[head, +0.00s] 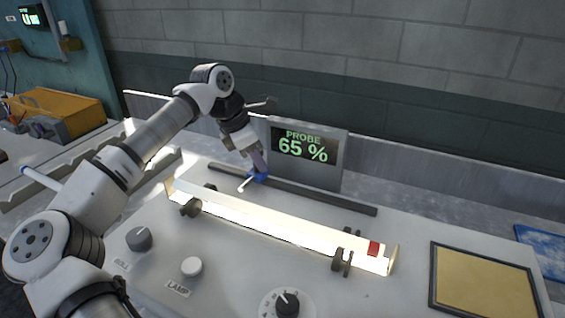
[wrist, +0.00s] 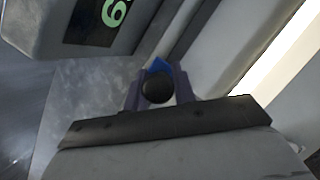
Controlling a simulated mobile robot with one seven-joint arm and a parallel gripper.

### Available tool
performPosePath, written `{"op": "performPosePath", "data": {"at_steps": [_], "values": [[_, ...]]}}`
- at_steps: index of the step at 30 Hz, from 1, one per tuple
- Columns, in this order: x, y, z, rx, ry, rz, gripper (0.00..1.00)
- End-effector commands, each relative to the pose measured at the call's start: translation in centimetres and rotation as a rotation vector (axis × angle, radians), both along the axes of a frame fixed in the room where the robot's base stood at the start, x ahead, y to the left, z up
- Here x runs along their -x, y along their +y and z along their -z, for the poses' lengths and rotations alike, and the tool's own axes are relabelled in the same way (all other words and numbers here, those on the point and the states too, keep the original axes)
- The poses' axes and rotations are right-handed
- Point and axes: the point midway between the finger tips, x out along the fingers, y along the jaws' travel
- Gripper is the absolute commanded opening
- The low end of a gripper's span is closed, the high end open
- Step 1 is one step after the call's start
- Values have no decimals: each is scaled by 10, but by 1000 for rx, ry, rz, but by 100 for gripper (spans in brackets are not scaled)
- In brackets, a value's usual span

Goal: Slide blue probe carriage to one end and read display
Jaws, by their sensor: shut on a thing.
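The blue probe carriage (head: 257,177) sits on a dark rail (head: 320,198) behind the glowing glass tube (head: 280,222), toward the rail's left part. A thin white rod reaches from it toward the tube. My gripper (head: 258,165) comes down from above and is shut on the carriage. In the wrist view, my gripper's fingers (wrist: 158,95) stand either side of a round dark knob (wrist: 157,88), with a bit of the blue carriage (wrist: 159,66) behind it. The display (head: 306,152) behind the rail reads "PROBE 65 %". The wrist view shows only part of its green digits.
A red band (head: 374,248) marks the tube's right end. Dark supports (head: 342,262) hold the tube. ROLL knob (head: 139,239), LAMP knob (head: 191,267) and a dial (head: 287,303) are in front. A tan pad (head: 482,284) lies at right. The rail is clear to the right of the carriage.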

Motion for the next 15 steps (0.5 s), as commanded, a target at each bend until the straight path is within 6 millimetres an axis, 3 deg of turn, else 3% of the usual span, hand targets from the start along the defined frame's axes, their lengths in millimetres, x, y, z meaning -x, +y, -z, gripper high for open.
{"op": "performPosePath", "data": {"at_steps": [3, 6, 15], "values": [[-12, 26, -3, 4, 0, -6, 0], [-16, 38, -2, 3, -1, -2, 0], [-18, 44, 0, 1, -2, 1, 0]]}}
